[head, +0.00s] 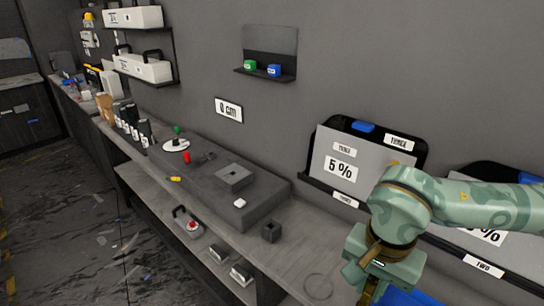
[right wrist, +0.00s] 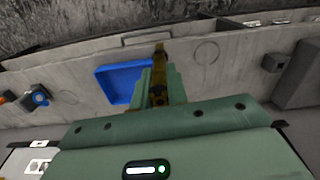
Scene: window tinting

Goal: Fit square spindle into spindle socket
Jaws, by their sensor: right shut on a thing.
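My right gripper shows in the right wrist view (right wrist: 158,88), with its two green fingers shut on a narrow brass-coloured piece, likely the square spindle (right wrist: 159,62), which points away from the palm. In the head view my right arm comes in from the right, and its fingertips and the held piece are hidden or out of frame. A grey square block with a small dark opening (head: 234,177) sits on the raised bench section. A dark open-topped cube (head: 271,231) stands on the bench in front of it. I cannot tell which one is the spindle socket. My left gripper is not in view.
A blue tray (right wrist: 120,84) lies on the bench close to my right gripper. A white piece (head: 240,202), a yellow piece (head: 175,179) and a red piece (head: 187,157) are around the raised section (head: 205,184). Panels marked 5 % (head: 340,168) stand against the wall.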

